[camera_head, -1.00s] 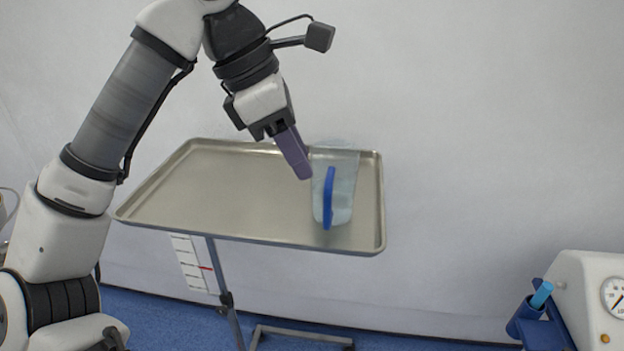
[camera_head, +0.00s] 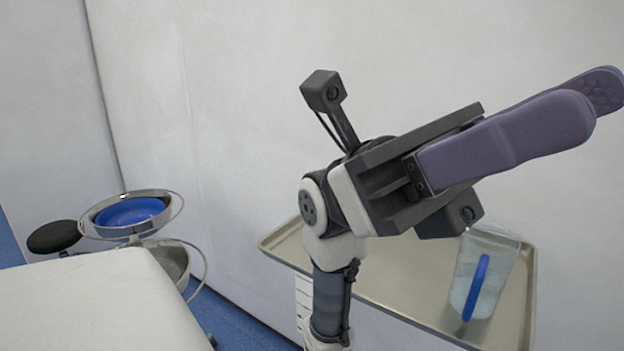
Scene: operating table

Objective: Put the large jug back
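The large jug (camera_head: 495,262) is clear with a pale blue tint and has a blue handle. It stands upright on the right part of the metal tray (camera_head: 405,275), with the handle facing me. My gripper (camera_head: 598,100) is raised above and in front of the tray, with its purple fingers pointing to the upper right. The far finger's textured inner pad shows past the near finger, so the fingers are apart. Nothing is held between them, and they are clear of the jug. My arm hides part of the tray.
A white padded operating table (camera_head: 95,305) fills the lower left. Behind it is a ring stand with a blue bowl (camera_head: 130,211) and a metal basin (camera_head: 168,262) below. A dark round stool (camera_head: 53,237) stands at the far left. White walls are behind.

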